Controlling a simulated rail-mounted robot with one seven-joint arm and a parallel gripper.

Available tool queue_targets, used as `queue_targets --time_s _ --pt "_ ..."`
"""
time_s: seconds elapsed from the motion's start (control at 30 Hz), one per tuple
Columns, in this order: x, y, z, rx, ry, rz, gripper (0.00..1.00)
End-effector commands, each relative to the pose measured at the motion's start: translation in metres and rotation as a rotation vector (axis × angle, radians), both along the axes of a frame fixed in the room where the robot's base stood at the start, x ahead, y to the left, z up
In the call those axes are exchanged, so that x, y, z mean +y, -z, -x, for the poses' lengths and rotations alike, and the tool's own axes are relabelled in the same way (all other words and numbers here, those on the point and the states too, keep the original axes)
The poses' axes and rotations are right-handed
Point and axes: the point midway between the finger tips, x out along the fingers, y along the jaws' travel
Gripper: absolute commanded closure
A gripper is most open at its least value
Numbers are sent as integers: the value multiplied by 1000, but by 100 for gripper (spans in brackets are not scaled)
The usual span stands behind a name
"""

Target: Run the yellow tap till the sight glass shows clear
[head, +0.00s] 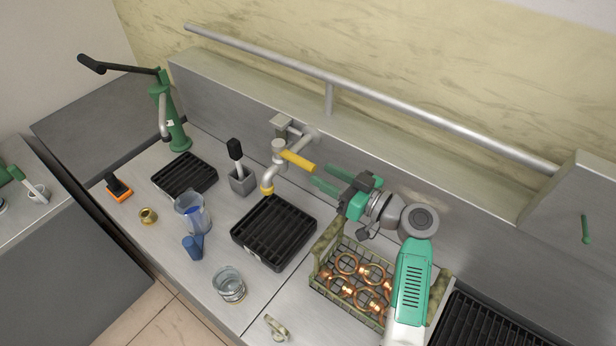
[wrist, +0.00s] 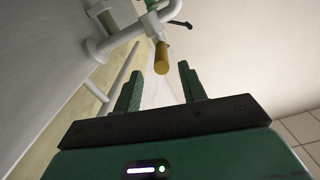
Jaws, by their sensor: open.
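The yellow tap (head: 277,165) stands at the back of the steel counter. Its yellow lever (head: 298,160) points right, and its spout with a yellow collar (head: 267,188) hangs near a black drain grate (head: 273,232). My gripper (head: 326,178) is open and empty, just right of the lever and apart from it. In the wrist view the lever (wrist: 161,58) shows ahead, between and beyond my open fingertips (wrist: 160,85). I cannot make out a sight glass for certain; a clear glass vessel (head: 229,284) stands at the counter front. I cannot tell whether water runs.
A wire basket of copper rings (head: 350,280) sits below my arm. A clear jug (head: 192,212), a blue cup (head: 193,246) and a brass fitting (head: 148,215) stand left. A green lever device (head: 170,115) stands at the back left. A rail (head: 370,98) runs along the wall.

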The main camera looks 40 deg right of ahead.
Motion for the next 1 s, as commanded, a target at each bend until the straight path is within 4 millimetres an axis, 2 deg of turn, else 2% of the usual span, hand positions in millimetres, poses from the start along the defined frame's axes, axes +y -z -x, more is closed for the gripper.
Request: queue_targets --time_s 0.17,0.4,0.53,0.67,0.87,0.9,1.0 --pt "1 -2 -6 -4 -3 -2 59" --pt "9 -2 -50 -4 -3 -2 59" --pt "12 -2 -68 -2 -3 -1 59" --pt "13 -2 -77 -2 -1 0 59" --pt "14 -2 -78 -2 -1 0 59" --pt "14 -2 -77 -2 -1 0 61" --pt "14 -2 -77 -2 -1 0 80"
